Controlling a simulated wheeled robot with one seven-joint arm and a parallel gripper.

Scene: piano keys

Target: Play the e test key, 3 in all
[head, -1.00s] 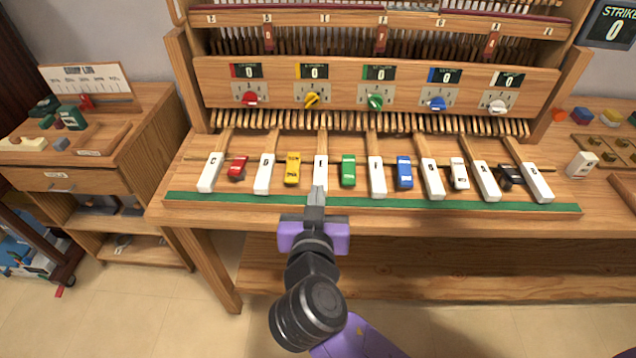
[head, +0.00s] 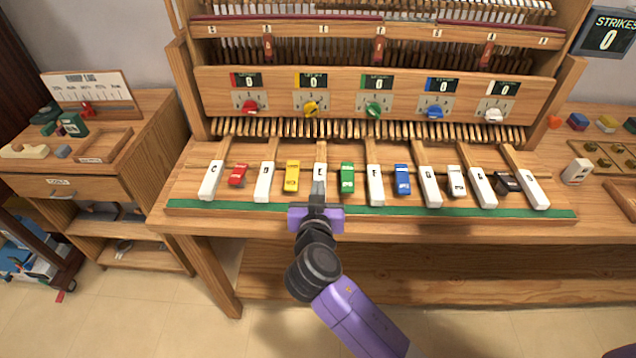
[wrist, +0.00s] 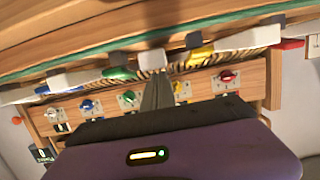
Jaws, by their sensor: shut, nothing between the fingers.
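The white E key (head: 320,174) sits in the row between the yellow and green keys, its letter visible in the head view. My gripper (head: 318,188) is shut and empty, with its fingers over the near end of the E key. I cannot tell whether they touch it. In the wrist view, the closed fingers (wrist: 157,88) point at the key row, with a white key (wrist: 152,59) just past their tips. The key does not look clearly pressed down.
White keys D (head: 265,181) and F (head: 375,184) flank it, with yellow (head: 291,176) and green (head: 347,177) keys close by. A green strip (head: 430,211) edges the front. The counters above read 0, and the strikes display (head: 608,40) reads 0.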

